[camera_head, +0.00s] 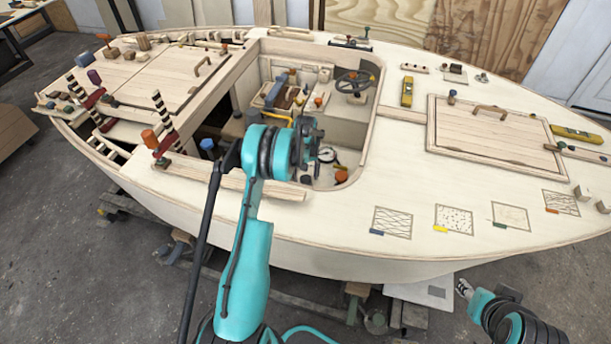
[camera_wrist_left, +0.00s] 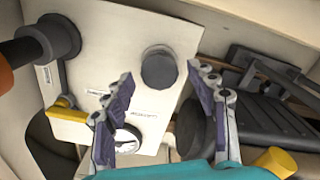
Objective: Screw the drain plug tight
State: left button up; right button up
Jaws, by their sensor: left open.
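A round grey cap (camera_wrist_left: 159,66) stands on a pale labelled panel (camera_wrist_left: 105,40) in the left wrist view. It looks like the drain plug, but I cannot read its label. My left gripper (camera_wrist_left: 160,82) is open and empty. Its two fingers point at the cap from either side, and they appear short of it. In the head view my left gripper (camera_head: 308,132) reaches down into the hull's open cockpit, and the arm hides part of what is there. My right gripper (camera_head: 464,288) is low at the right, outside the hull, and its jaws are too small to judge.
A dark pipe with an orange end (camera_wrist_left: 25,55) and a yellow lever (camera_wrist_left: 62,108) lie left of the cap. A dial gauge (camera_wrist_left: 126,140) sits below it. Dark parts (camera_wrist_left: 262,105) crowd the right. The cockpit rim (camera_head: 362,150) surrounds the arm.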

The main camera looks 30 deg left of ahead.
pick_arm(q)
jog(key=c, duration=1.2)
jog(key=shift+o, duration=0.2)
jog(key=shift+m, duration=0.4)
jog(key=m+b, duration=0.1)
jog(key=m, duration=0.1)
jog(key=shift+m, duration=0.4)
jog(key=shift+d+m+b, duration=0.1)
jog(key=shift+m+b, duration=0.2)
jog(key=shift+m, duration=1.8)
jog(key=o, duration=1.2)
jog(key=shift+c, duration=0.2)
